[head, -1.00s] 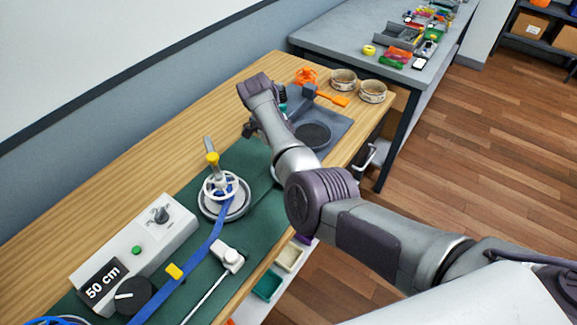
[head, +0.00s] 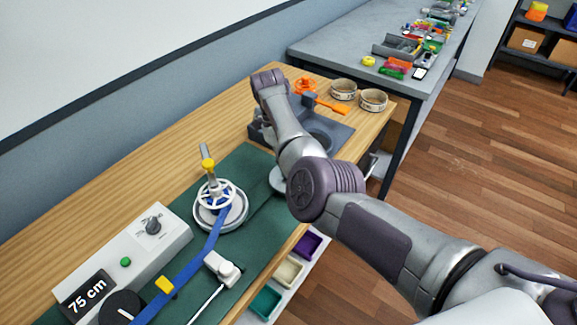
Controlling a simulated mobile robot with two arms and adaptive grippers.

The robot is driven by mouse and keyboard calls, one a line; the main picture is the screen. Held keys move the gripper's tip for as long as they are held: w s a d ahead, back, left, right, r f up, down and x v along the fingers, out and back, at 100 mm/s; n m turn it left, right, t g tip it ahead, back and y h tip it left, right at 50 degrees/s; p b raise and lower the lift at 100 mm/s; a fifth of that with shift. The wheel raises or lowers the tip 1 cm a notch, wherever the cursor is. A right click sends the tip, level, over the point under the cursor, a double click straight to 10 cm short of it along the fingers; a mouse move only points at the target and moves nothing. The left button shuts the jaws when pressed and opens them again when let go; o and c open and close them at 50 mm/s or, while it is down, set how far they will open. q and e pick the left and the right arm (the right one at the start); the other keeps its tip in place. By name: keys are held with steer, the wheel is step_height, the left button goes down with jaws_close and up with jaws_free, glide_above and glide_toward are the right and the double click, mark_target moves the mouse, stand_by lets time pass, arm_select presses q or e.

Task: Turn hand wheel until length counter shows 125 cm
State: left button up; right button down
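The length counter (head: 87,295) on the front of the grey box reads 75 cm. A white spoked hand wheel (head: 215,194) sits on a round grey base on the green mat, with a grey post with a yellow collar (head: 207,163) beside it. A blue strap (head: 196,264) runs from the wheel toward the lower left. My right arm reaches in from the right and bends over the back of the bench, right of the wheel and apart from it. Its gripper is largely hidden behind my wrist, and its fingers cannot be made out. My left gripper is out of view.
A white clamp (head: 222,268) lies right of the strap. Two round tins (head: 373,99) and an orange-handled tool (head: 330,108) stand behind. Coloured bins (head: 289,272) sit below the edge.

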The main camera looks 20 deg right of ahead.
stand_by(0.3)
steer(key=c, duration=1.1)
jaws_free()
